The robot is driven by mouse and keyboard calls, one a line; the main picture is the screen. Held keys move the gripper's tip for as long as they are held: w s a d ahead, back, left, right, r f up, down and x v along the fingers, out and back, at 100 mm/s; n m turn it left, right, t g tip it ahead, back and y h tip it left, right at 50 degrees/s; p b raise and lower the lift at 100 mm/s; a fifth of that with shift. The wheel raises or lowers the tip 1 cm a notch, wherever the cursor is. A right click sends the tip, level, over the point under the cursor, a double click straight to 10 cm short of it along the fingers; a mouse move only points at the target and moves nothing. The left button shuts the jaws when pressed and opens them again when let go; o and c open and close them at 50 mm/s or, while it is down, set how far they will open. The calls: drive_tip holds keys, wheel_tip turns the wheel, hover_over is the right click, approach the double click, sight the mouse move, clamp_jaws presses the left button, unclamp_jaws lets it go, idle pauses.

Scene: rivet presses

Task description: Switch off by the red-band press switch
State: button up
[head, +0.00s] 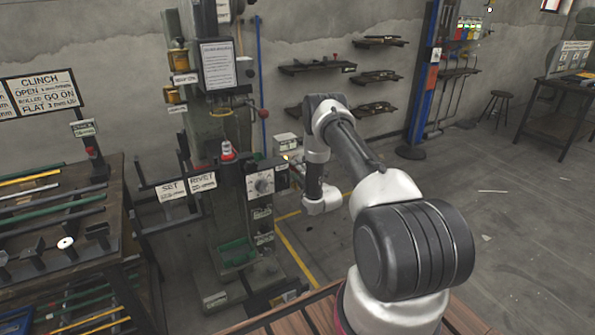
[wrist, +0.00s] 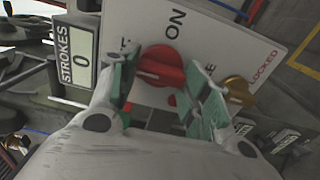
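In the wrist view a red rotary switch (wrist: 161,66) sits on a white plate (wrist: 215,22) marked ON. My gripper (wrist: 160,75) is open, with its green-padded fingers on either side of the red switch. A narrow gap seems to show beside the knob; I cannot tell whether either finger touches it. Part of the plate's lettering is hidden by the fingers. In the head view the green press (head: 228,195) stands left of my arm, and my gripper's fingers cannot be made out there.
A brass knob (wrist: 238,91) near the word LOCKED lies close to the right finger. A STROKES counter (wrist: 79,70) reading 0 is on the left.

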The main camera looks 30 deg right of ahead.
drive_tip(key=o, duration=0.3)
drive_tip(key=shift+o, duration=0.2)
drive_tip(key=s, duration=1.2)
drive_tip(key=shift+d, duration=0.2)
